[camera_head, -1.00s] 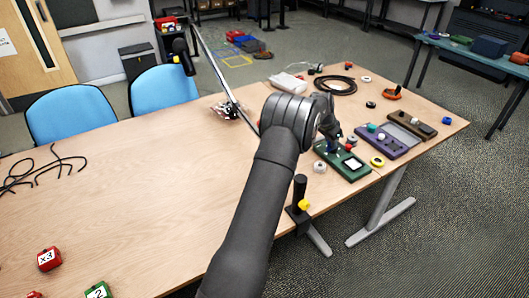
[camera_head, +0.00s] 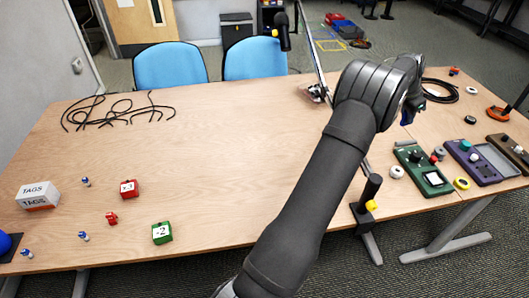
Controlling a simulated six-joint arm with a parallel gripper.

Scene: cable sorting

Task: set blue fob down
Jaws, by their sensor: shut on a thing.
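My gripper (camera_head: 413,98) is at the right of the view, above the table and behind the green holder (camera_head: 436,190). It is shut on a small blue thing, which looks like the blue fob (camera_head: 406,117). Its lower end shows beneath the fingers, and the rest is hidden by my gripper and wrist. The fob appears clear of the green holder, though its height above the table is hard to tell.
Purple (camera_head: 487,177) and brown (camera_head: 509,152) holders stand right of the green one. A black post (camera_head: 370,190) is clamped at the front edge. Red (camera_head: 129,188) and green (camera_head: 162,233) numbered boxes sit left, near a TAGS box (camera_head: 38,194).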

